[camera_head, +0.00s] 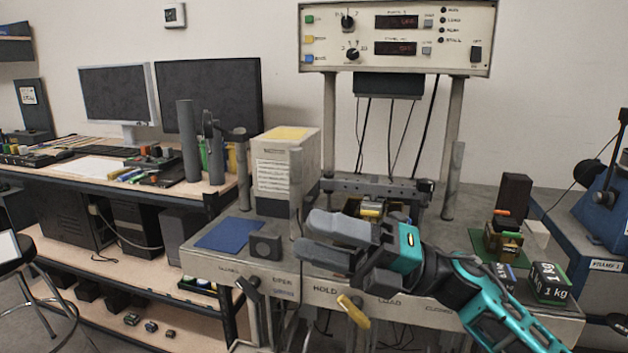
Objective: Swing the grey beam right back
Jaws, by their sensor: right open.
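A dark grey horizontal beam (378,187) lies across the rear of the bench, behind my right gripper; its lower parts are partly hidden by the gripper. An upright grey post (296,195) stands at the left, close to my fingertips. I cannot tell for sure which of these is the task's beam. My right gripper (306,236) reaches in from the right over the bench front, pointing left. Its jaws are open, with the fingertips by the lower part of the post; whether they touch it is unclear. My left gripper is not in view.
A blue mat (230,234) and dark block (265,246) lie left. A grey handle (248,290) and yellow handle (353,311) are on the labelled front. Weights (549,282) stand right. A control panel (397,38) is raised behind on posts.

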